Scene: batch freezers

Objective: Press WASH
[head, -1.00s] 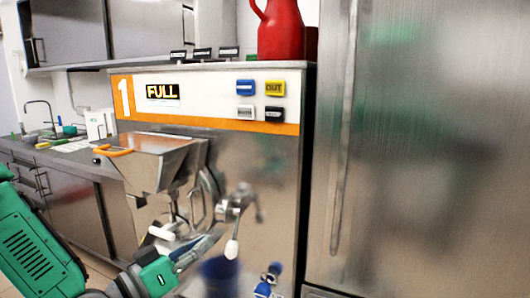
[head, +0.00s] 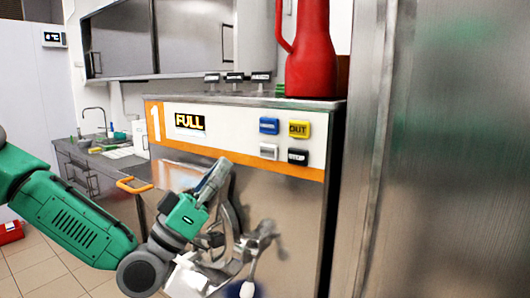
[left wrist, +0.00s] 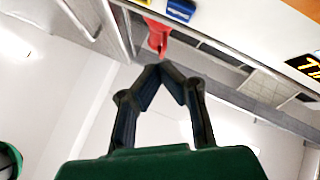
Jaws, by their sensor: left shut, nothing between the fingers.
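The control panel (head: 220,120) of machine 1 carries a blue button (head: 269,126), a yellow OUT button (head: 299,129), a light grey button (head: 268,151) and a black STOP button (head: 298,157). The labels on the blue and grey buttons are too small to read, so I cannot tell which is WASH. My left gripper (head: 222,168) is shut and empty, pointing up, below and left of the buttons and apart from them. In the left wrist view its closed fingertips (left wrist: 160,68) meet, with a blue button (left wrist: 181,10) beyond. My right gripper is not in view.
A yellow FULL display (head: 190,122) is on the panel's left. A red jug (head: 308,50) stands on top of the machine. The hopper's orange handle (head: 134,185) and a metal lever (head: 262,236) are near my arm. A steel door (head: 450,150) fills the right.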

